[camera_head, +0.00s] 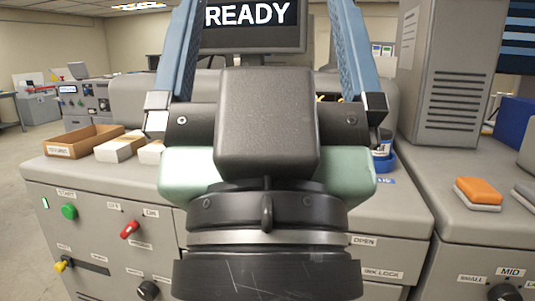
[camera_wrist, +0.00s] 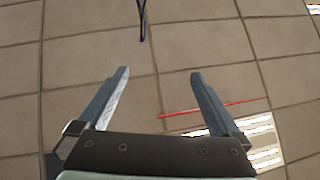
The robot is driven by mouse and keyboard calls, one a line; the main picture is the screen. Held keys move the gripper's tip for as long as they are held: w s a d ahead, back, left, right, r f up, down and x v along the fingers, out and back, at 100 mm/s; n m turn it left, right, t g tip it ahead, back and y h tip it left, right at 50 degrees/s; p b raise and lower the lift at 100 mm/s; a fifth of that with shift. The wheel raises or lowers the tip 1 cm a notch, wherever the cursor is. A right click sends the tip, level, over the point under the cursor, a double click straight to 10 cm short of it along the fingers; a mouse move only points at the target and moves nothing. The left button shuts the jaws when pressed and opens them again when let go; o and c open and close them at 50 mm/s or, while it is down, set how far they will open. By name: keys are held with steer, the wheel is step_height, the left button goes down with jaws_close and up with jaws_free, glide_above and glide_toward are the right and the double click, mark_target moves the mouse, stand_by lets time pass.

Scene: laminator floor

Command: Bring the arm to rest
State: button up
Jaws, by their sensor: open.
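My gripper (camera_head: 264,12) stands upright in the middle of the head view, its blue-grey fingers pointing up and spread wide. In the wrist view the two fingers of my gripper (camera_wrist: 160,73) are apart, with nothing held between them. Behind my gripper is a grey machine (camera_head: 95,182) with a monitor (camera_head: 252,38) that reads READY. My wrist and gripper body hide the middle of the machine's top and front.
A brown tray (camera_head: 85,141) and pale blocks (camera_head: 119,147) sit on the machine's left top. A blue item (camera_head: 385,160) is right of my gripper. An orange-topped block (camera_head: 478,191) lies farther right, near a tall grey cabinet (camera_head: 452,75). The wrist view shows tiles with bright panels (camera_wrist: 265,145).

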step_height(320, 180, up, 17)
steer(key=p, duration=1.4)
steer(key=shift+f, duration=0.15)
steer(key=shift+c, duration=0.2)
